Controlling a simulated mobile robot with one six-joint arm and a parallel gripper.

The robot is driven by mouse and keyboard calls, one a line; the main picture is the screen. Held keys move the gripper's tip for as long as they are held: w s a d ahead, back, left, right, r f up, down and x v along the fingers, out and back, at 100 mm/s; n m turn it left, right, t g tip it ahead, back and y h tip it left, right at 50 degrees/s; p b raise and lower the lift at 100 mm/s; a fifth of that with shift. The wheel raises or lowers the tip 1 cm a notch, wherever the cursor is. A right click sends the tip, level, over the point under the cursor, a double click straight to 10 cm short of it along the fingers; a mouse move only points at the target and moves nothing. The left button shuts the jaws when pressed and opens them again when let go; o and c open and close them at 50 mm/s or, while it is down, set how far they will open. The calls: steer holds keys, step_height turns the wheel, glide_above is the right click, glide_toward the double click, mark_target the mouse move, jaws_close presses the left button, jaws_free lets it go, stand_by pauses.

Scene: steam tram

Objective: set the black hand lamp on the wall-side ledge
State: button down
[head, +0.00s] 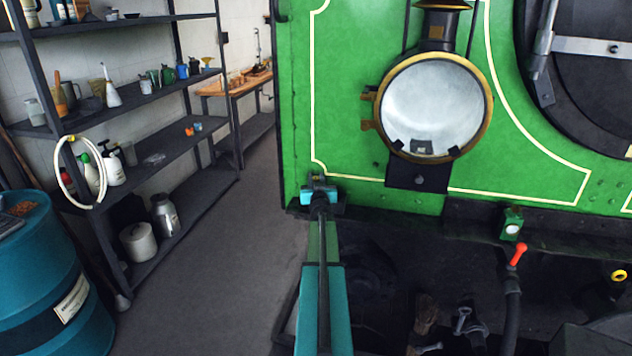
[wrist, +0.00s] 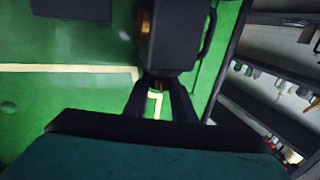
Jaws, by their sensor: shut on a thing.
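In the wrist view, my gripper (wrist: 160,90) is shut on the black hand lamp (wrist: 174,45). The lamp is a dark, boxy body with a brass-coloured edge on its left and a thin curved handle on its right. The picture's top edge cuts it off. In the head view, my gripper (head: 319,184) is at the lower left corner of the green tram front (head: 340,100); my own wrist hides most of the lamp there. A dark ledge (head: 480,215) runs below the green front. I cannot tell whether this is the wall-side ledge.
A large round headlamp (head: 435,105) juts from the green front, right of my gripper. A red-handled lever (head: 517,256) stands lower right. A loaded dark shelf rack (head: 150,165), wooden bench (head: 240,85) and blue drum (head: 45,270) stand left. The floor (head: 230,260) between is clear.

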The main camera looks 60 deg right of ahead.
stand_by(0.4)
steer(key=c, duration=1.5)
jaws_free()
steer(key=shift+f, duration=0.1)
steer(key=shift+s+r, duration=0.1)
steer(key=shift+r, duration=0.1)
steer(key=shift+b+v, duration=0.95)
steer(key=shift+v, duration=5)
steer(key=shift+a+f, duration=0.1)
steer(key=shift+f, duration=0.05)
